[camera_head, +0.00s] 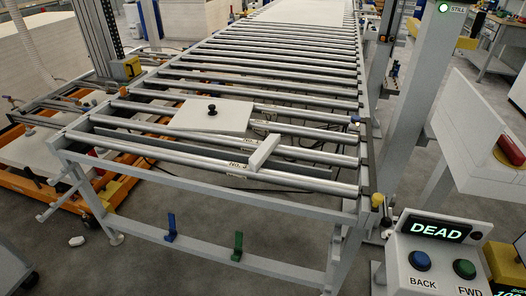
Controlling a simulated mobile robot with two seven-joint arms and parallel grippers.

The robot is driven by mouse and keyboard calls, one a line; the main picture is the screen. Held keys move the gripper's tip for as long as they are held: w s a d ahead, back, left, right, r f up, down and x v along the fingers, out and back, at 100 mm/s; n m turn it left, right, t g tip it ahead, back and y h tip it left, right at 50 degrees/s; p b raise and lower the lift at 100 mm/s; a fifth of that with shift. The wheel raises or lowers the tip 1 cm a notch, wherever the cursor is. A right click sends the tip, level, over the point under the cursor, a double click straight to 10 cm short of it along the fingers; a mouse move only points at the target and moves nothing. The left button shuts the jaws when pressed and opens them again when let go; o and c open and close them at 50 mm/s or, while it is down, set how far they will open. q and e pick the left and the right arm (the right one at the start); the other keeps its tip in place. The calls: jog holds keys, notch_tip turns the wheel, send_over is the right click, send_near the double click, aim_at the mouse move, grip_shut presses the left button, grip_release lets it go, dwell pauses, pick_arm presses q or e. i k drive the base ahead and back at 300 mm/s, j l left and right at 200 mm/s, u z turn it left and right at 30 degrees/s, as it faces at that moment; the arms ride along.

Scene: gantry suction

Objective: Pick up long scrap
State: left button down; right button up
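A white, narrow bar-shaped piece (264,153) lies across the front rollers of the conveyor, right of the middle; it looks like the long scrap, though no label on it confirms this. A larger flat white panel (190,117) lies on the rollers behind and to its left, apart from it. A black knob (212,110) stands on the panel. Neither of my grippers shows in the head view, so nothing is seen touching the pieces.
The roller conveyor (284,62) runs away toward the back, with gaps between its rollers. A control box (432,255) with blue and green buttons and a "DEAD" display stands at front right. A grey post (425,95) rises at right. An orange frame (55,185) stands at left.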

aim_at(256, 160)
jog(key=j+z, duration=0.1)
jog(key=z, duration=0.25)
jog(key=i+j+z, duration=0.1)
jog(key=z, duration=0.2)
jog(key=j+z, duration=0.1)
jog(key=z, duration=0.25)
jog(key=j+z, duration=0.3)
jog(key=j, duration=0.25)
jog(key=j+z, duration=0.25)
jog(key=j, duration=0.3)
